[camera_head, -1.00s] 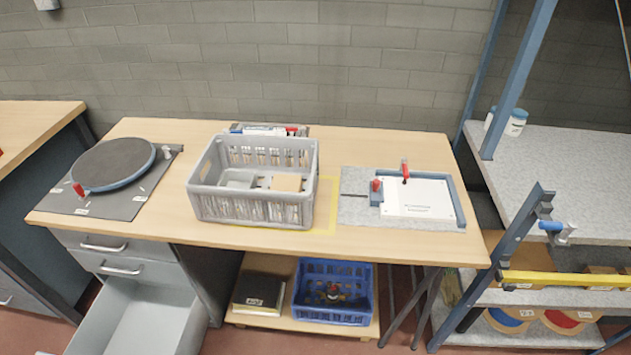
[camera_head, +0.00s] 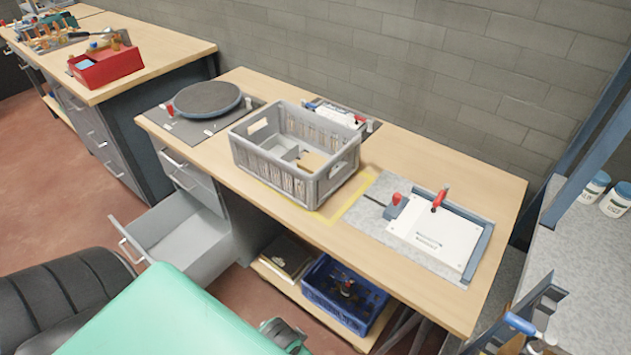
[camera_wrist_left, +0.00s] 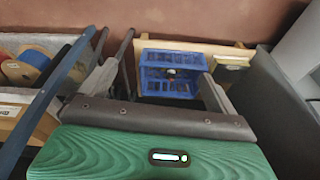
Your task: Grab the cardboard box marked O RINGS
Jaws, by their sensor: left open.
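No label reading O RINGS is legible in any view. A small tan block or box (camera_head: 311,162) lies in the grey crate (camera_head: 320,190) on the workbench; I see no marking on it. In the wrist view, a tan box-like thing with a pale label (camera_wrist_left: 10,112) shows at the left edge, too small to read. My left gripper (camera_wrist_left: 160,80) is open, its two fingers apart with nothing between them. Beyond it, lower down, is a blue crate (camera_wrist_left: 172,72). My right gripper is not in view.
The workbench (camera_head: 400,145) carries a round turntable (camera_head: 207,98) and a white plate fixture (camera_head: 437,238). A drawer (camera_head: 185,240) stands open. The blue crate (camera_head: 345,290) sits on a low shelf. A red bin (camera_head: 105,67) is on the back-left bench. A grey shelf (camera_head: 590,255) stands at right.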

